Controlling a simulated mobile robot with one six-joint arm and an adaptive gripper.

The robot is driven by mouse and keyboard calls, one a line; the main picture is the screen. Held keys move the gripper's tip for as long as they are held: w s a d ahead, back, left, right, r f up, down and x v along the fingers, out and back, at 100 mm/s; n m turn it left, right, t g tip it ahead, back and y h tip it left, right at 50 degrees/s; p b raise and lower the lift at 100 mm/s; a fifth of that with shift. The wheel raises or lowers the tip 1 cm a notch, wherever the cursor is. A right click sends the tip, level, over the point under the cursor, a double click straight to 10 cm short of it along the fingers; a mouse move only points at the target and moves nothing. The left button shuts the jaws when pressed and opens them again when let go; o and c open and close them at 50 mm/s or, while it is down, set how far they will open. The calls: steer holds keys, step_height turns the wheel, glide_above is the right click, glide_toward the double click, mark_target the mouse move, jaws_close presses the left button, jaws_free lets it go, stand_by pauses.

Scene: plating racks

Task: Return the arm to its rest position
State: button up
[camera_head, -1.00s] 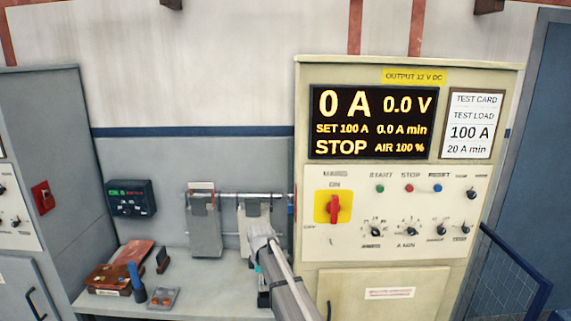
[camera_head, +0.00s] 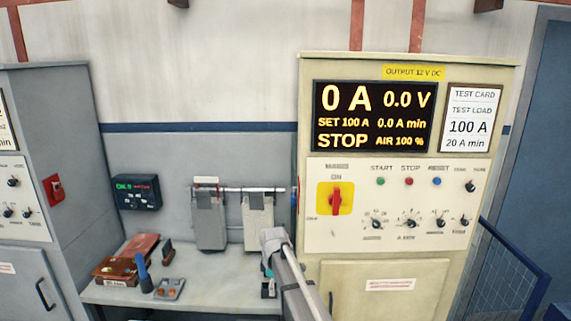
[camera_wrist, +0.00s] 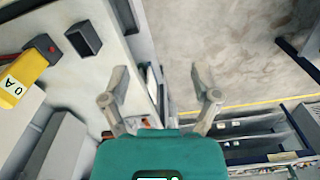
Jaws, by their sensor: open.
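My arm reaches up from the bottom of the head view, in front of the bench and the cream cabinet (camera_head: 400,225). My gripper shows in the wrist view (camera_wrist: 160,85), with its two fingers spread apart and nothing between them. In the head view the arm's own links hide most of the gripper. The cabinet's display (camera_head: 372,116) reads 0 A, 0.0 V and STOP. Its red mains switch (camera_head: 336,199) sits upright on a yellow plate at the ON label.
Two grey plates (camera_head: 210,222) hang from a rail over the bench (camera_head: 215,270). A reddish-brown box (camera_head: 130,258) and a blue-handled tool (camera_head: 143,273) are on the bench's left. A blue mesh barrier (camera_head: 505,270) stands at the right. The wrist view shows open floor (camera_wrist: 235,50).

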steer(key=s+d+f+m+b, duration=0.4)
steer(key=s+d+m, duration=0.4)
steer(key=s+d, duration=0.2)
steer(key=s+d+f+m+b, duration=0.5)
steer(key=s+d+m, duration=0.3)
steer(key=s, duration=0.5)
steer(key=d, duration=0.2)
steer(key=shift+s+d+f, duration=0.15)
steer(key=shift+d+f, duration=0.15)
steer(key=shift+d, duration=0.05)
steer(key=shift+a, duration=0.1)
stand_by(1.5)
